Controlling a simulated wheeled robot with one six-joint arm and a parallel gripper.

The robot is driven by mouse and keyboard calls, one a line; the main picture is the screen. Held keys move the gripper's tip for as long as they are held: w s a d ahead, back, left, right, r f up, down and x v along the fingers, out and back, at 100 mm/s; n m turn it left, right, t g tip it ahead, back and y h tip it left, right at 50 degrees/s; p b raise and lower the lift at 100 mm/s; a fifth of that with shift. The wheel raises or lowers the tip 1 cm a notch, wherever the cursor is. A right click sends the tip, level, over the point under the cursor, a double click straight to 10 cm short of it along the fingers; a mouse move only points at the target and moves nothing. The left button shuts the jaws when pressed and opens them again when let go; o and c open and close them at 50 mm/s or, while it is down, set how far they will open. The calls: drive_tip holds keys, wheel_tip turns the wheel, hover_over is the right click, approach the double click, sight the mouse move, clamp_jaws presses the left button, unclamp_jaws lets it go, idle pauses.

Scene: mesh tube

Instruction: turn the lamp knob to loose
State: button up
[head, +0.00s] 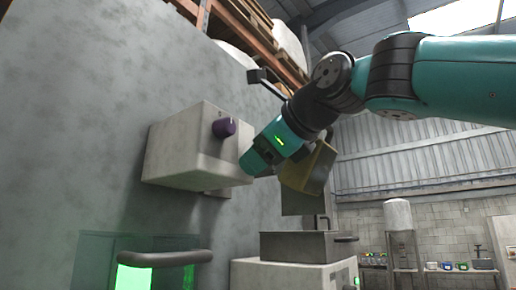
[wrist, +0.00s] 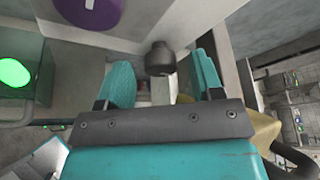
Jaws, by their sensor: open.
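A dark grey round knob (wrist: 160,58) shows in the wrist view just ahead of the space between my fingertips, apparently untouched. I cannot tell which knob is the lamp's.
A dark bar handle (head: 165,258) and a green lit panel (head: 133,278) are at the lower left. A yellowish block (head: 308,168) is close behind my gripper. A grey metal box (head: 300,245) stands below it on a white cabinet.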

drive_tip(key=shift+w+a+f, duration=0.2)
drive_tip(key=shift+w+a, duration=0.15)
drive_tip(key=shift+w, duration=0.1)
drive_tip(key=c, duration=0.9)
drive_tip(key=shift+f, duration=0.1)
drive_tip(key=shift+f+n+t+y+b, duration=0.2)
drive_tip(key=shift+n+t+y+b, duration=0.55)
drive_tip(key=shift+n+b, duration=1.95)
drive_tip(key=shift+f+n+t+y+b, duration=0.25)
drive_tip(key=shift+n+t+b, duration=0.85)
drive_tip(key=shift+n+b, duration=1.55)
drive_tip(key=shift+f+n+t+y+b, duration=0.1)
drive_tip(key=shift+n+t+y+b, duration=0.7)
drive_tip(key=shift+n+b, duration=1.85)
drive_tip(key=shift+n+p, duration=0.65)
drive_tip(key=shift+n, duration=0.35)
